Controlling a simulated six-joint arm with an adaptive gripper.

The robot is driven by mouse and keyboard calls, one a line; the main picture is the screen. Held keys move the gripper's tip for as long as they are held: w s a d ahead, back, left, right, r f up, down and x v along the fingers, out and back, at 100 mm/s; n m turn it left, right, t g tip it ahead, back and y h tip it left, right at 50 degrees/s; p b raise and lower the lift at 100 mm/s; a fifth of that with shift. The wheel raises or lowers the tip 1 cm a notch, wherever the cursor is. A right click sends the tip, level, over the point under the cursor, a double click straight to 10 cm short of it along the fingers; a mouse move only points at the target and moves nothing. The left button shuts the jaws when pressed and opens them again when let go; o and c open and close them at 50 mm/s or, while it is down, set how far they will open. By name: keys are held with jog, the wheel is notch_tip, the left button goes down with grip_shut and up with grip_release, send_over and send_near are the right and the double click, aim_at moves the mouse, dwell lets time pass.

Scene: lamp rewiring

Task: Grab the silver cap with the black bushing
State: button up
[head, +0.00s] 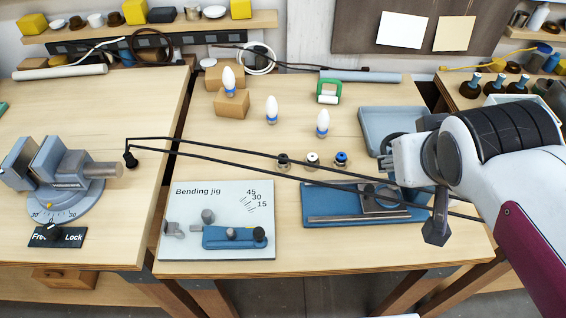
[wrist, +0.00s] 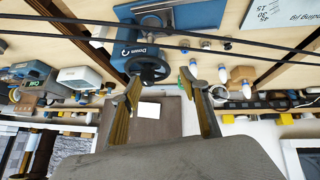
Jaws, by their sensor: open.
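Three small capped parts stand in a row on the middle bench. The left one (head: 284,160) looks dark on top with a greyish body and best fits the silver cap with the black bushing, though it is too small to be sure. The middle one (head: 312,159) has a white top and the right one (head: 341,158) a blue top. My gripper (head: 388,160) is to the right of the row, apart from it. In the wrist view, my gripper (wrist: 162,80) has its two fingers spread, with nothing between them.
Two long black rods (head: 220,151) cross the bench near the parts. A blue vise-like fixture (head: 350,212) lies in front, with the bending jig board (head: 180,240) to its left. White bulbs (head: 271,110) stand behind the row. A grey-blue tray (head: 372,125) is at the right.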

jog(key=w+d+r+n+t, duration=0.2)
jog(key=w+r, duration=0.1)
jog(key=w, duration=0.6)
jog(key=w+d+r+n+t, duration=0.1)
jog(key=w+d+r+t, duration=0.15)
jog(key=w, duration=0.55)
jog(key=w+a+f+n+t+y, duration=0.1)
jog(key=w+a+n+y, duration=0.4)
jog(key=w, duration=0.8)
jog(key=w+a+f+n+g+y, duration=0.1)
jog(key=a+f+n+g+y, duration=0.4)
jog(key=a+f, duration=0.4)
jog(key=s+f+n+g+y, duration=0.1)
jog(key=s+f+g, duration=0.1)
jog(key=s+f, duration=0.1)
jog(key=s+a+f+n+g+y, duration=0.1)
jog(key=s+f+n+g, duration=0.1)
jog(key=f, duration=0.4)
jog(key=s+f+n+g+y, duration=0.1)
jog(key=s+f+g+y, duration=0.1)
jog(key=s+f, duration=0.3)
jog(key=shift+s+a+n+g, duration=0.15)
jog(key=shift+s+n+g, duration=0.2)
jog(key=shift+g, duration=0.4)
jog(key=shift+s+f, duration=0.15)
jog(key=shift+s, duration=0.05)
